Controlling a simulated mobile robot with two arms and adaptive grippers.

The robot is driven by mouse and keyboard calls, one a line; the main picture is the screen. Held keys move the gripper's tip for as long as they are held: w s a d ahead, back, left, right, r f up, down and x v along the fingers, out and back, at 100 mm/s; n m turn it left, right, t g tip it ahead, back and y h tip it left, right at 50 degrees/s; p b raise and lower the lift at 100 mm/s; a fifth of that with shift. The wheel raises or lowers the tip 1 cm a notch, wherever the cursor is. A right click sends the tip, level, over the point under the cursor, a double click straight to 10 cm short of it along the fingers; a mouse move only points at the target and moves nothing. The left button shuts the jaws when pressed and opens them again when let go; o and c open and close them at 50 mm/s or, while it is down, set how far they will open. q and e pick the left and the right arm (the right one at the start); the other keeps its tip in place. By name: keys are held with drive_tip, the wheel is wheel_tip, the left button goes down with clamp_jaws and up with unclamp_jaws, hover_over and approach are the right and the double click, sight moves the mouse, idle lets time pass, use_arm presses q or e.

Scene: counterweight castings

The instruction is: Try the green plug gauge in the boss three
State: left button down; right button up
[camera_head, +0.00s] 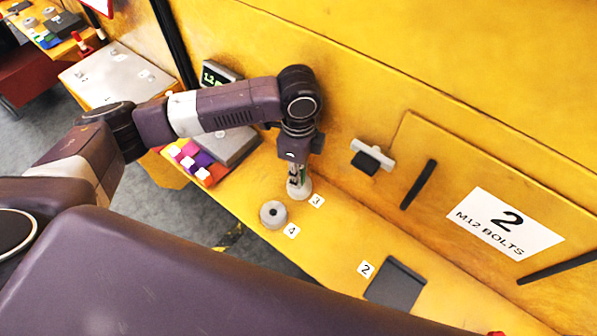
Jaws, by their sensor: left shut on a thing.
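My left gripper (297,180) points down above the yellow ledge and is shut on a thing. A little green shows between its fingers, which fits the green plug gauge, but the fingers hide most of it. Directly below is a pale grey round boss (301,192) beside the label 3 (317,200). The fingertips overlap the boss in this view, so I cannot tell whether the gauge is in its bore or just above it. A second grey boss (273,215) with a dark centre hole stands by the label 4 (292,231). My right gripper is not in view.
Coloured blocks with white tops (200,165) and a grey scale-like box with a display (215,75) sit left of the gripper. A dark flat plate (395,286) lies by label 2 (366,268). The yellow wall (400,60) rises close behind.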

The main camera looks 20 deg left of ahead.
use_arm(q)
drive_tip(key=c, duration=1.7)
unclamp_jaws()
drive_tip(key=shift+o, duration=0.2)
wheel_tip(320, 180, up, 12)
drive_tip(key=shift+f, duration=0.2)
drive_tip(key=shift+r+p, duration=0.55)
drive_tip(key=shift+r, duration=0.1)
wheel_tip(320, 180, up, 11)
drive_tip(key=p, duration=1)
